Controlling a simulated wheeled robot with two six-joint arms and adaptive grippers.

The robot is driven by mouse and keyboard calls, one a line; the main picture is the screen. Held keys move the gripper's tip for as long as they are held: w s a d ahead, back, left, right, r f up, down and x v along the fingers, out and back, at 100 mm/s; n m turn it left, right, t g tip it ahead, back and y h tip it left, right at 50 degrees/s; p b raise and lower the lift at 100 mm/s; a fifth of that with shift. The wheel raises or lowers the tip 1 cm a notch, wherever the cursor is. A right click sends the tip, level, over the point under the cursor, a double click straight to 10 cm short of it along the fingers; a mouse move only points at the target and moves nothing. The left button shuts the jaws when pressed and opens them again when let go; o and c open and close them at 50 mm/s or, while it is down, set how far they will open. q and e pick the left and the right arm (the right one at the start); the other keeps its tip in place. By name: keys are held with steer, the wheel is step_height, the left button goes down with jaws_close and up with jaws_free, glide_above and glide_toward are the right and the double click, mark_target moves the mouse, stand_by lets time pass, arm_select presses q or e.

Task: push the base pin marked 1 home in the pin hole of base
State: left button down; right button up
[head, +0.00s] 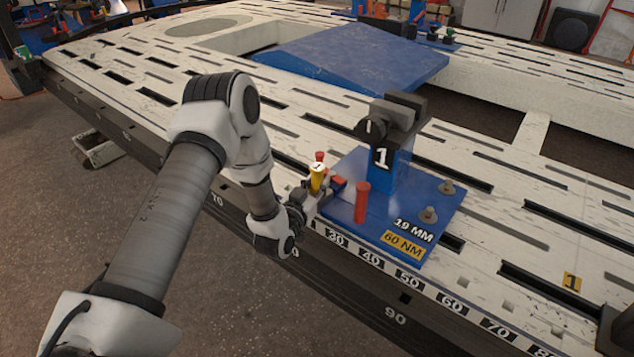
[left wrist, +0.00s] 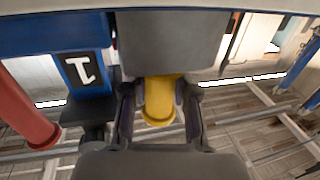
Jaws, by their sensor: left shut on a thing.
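The base (head: 345,222) is a blue plate on the slotted table with an upright post marked 1. The base pin marked 1 (head: 317,177) is yellow with a pale marked top, and stands roughly upright at the plate's left edge. My left gripper (head: 322,188) is shut on it, low over the table. In the left wrist view the yellow pin (left wrist: 160,100) shows between the two fingers. The pin hole is hidden, and I cannot tell how deep the pin sits. My right gripper is not in view.
A red pin (head: 362,203) stands upright on the plate just right of my gripper. A large blue sloped panel (head: 350,55) lies behind. The table's numbered front edge (head: 410,283) runs below; the slotted top to the right is mostly clear.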

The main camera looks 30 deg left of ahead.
arm_select(q)
steer(key=shift+f, duration=0.25)
steer(key=c, duration=0.8)
jaws_free()
steer(key=s+d, duration=0.1)
steer(key=s, duration=1.1)
steer(key=shift+d, duration=0.4)
steer(key=shift+w, duration=0.1)
